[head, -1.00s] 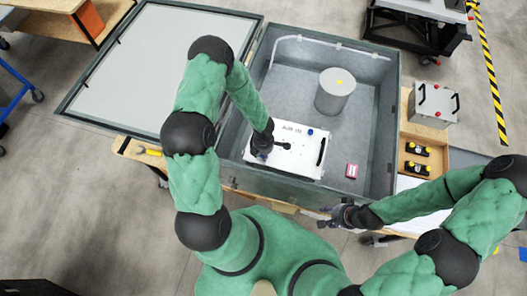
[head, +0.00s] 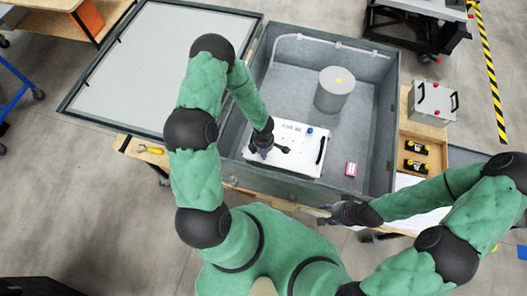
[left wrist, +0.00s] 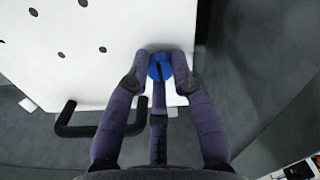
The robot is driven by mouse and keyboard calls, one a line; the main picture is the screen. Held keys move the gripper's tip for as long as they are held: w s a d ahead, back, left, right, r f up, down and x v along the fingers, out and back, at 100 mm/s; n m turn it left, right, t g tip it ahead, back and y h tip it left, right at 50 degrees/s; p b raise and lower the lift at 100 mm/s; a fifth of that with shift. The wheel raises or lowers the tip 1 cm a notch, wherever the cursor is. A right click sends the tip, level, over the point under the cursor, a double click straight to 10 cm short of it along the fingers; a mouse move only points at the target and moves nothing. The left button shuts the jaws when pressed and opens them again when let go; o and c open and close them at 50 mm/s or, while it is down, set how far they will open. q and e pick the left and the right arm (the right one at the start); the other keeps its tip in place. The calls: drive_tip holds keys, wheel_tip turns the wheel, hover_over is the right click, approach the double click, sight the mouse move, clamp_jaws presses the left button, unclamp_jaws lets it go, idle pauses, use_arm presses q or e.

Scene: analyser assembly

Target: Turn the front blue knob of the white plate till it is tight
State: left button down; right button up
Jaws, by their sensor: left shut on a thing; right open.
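The white plate (head: 300,164) lies inside the grey case, with a black handle (head: 321,150) on its right side. A blue knob (head: 310,130) shows near the plate's far edge. My left gripper (head: 266,153) is over the plate's left part and hides the knob under it in the head view. In the left wrist view a blue knob (left wrist: 160,66) with a dark slot sits near the plate's edge, and my left gripper (left wrist: 160,82) is shut on it. My right gripper (head: 326,214) is open and empty outside the case's near wall.
The case (head: 330,55) has high walls around the plate, and its lid (head: 160,65) is open at the left. A grey cylinder (head: 334,90) and a small red box (head: 351,169) stand inside. Black-and-yellow parts (head: 416,148) lie on the bench at right.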

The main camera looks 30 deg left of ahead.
use_arm(q)
drive_tip(key=shift+w+a+r, duration=0.1)
drive_tip(key=shift+w, duration=0.15)
drive_tip(key=c, duration=1.1)
unclamp_jaws()
drive_tip(key=shift+o, duration=0.2)
drive_tip(key=shift+s, duration=0.15)
drive_tip(key=shift+r, duration=3.7)
